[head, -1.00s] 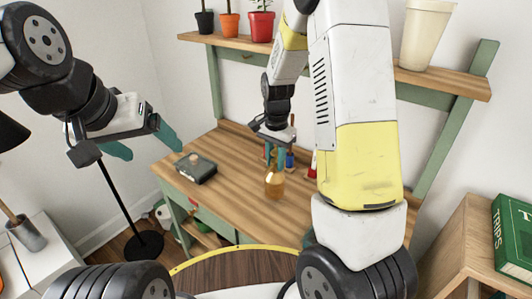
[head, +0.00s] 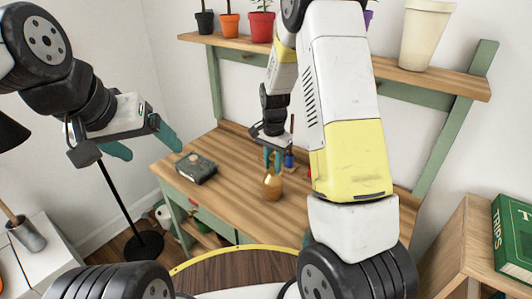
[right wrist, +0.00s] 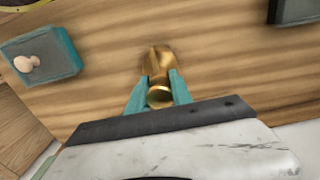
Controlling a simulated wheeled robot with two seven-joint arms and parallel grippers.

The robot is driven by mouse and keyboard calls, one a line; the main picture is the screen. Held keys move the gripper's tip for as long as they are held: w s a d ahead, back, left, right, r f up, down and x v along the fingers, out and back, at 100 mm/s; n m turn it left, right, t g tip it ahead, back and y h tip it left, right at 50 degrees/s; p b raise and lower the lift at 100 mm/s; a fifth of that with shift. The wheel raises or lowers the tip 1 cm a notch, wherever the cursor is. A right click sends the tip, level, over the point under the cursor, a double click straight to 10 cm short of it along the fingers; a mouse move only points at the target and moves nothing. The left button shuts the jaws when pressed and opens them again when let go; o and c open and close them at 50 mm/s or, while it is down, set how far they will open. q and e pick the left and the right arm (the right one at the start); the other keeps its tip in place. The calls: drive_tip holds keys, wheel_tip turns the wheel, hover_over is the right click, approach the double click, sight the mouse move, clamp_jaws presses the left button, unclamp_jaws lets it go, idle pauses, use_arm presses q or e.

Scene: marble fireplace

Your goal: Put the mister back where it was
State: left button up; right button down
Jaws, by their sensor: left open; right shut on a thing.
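The mister (head: 272,188) is a small amber-gold bottle over the wooden workbench (head: 237,196). My right gripper (head: 272,158) is shut on its top, coming from above. In the right wrist view the mister's round gold cap (right wrist: 160,96) sits between the teal fingers, with the body (right wrist: 158,60) beyond it. The mister looks roughly upright and at or very near the bench top; I cannot tell if it touches. My left gripper (head: 142,143) is open and empty, held in the air left of the bench.
A blue item (head: 289,160) stands just behind the mister. A shelf (head: 400,72) with pots runs above. A green book (head: 512,236) is at far right. Bench around the mister's left is clear.

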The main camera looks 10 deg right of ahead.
drive_tip(key=shift+f, duration=0.15)
drive_tip(key=c, duration=1.1)
unclamp_jaws()
drive_tip(key=shift+c, duration=0.2)
